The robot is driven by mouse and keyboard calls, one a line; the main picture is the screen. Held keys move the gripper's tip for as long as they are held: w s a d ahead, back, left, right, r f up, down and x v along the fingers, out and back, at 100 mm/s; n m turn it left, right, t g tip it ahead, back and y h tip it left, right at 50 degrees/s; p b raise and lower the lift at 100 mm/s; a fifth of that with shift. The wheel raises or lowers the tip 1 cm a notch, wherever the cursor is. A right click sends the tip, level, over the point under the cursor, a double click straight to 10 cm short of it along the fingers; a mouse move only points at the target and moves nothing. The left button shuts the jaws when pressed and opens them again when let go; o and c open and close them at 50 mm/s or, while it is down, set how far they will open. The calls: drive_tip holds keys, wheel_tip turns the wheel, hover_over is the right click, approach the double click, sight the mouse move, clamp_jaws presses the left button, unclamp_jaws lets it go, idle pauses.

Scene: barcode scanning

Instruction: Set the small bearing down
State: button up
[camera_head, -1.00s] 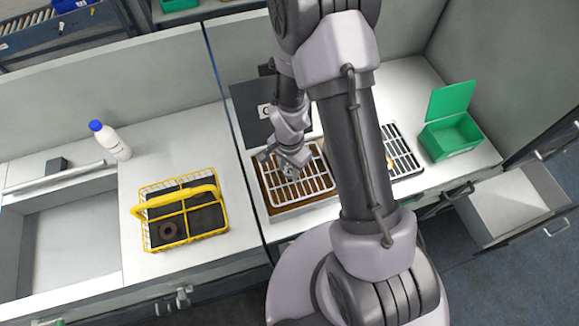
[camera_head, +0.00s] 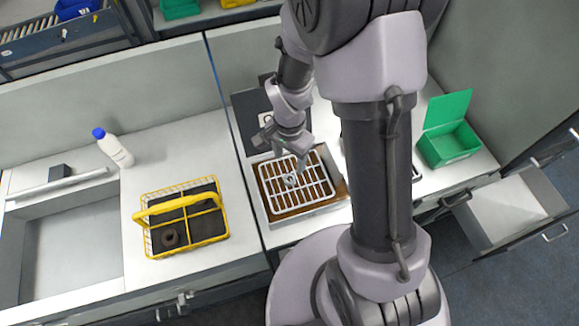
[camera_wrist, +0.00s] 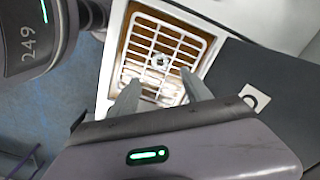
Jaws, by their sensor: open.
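The small bearing (camera_head: 290,180) is a small silvery ring lying on the white grid of the tray (camera_head: 325,197). It also shows in the wrist view (camera_wrist: 160,61) near the middle of the grid, beyond my fingers and apart from them. My gripper (camera_head: 282,147) is open and empty, above the back part of the grid. In the wrist view my gripper's two fingers (camera_wrist: 160,88) are spread wide with a clear gap between them.
A yellow wire basket (camera_head: 222,228) with a dark ring (camera_head: 170,237) in it stands on the left counter. A white bottle with a blue cap (camera_head: 115,150) is behind it. A green open box (camera_head: 447,146) stands at the right. A dark panel with a white square (camera_head: 248,118) is behind the tray.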

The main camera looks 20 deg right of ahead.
drive_tip(key=s+a+r+n+t, duration=0.1)
drive_tip(key=s+r+n+t, duration=0.2)
drive_tip(key=r, duration=1.5)
drive_tip(key=s+a+r+n+t+y, duration=0.2)
drive_tip(key=s+r+n, duration=0.1)
drive_tip(key=s+r, duration=0.5)
drive_tip(key=shift+s+a+r+n+t, duration=0.15)
drive_tip(key=shift+s+r+n+t, duration=0.25)
drive_tip(key=shift+s, duration=0.5)
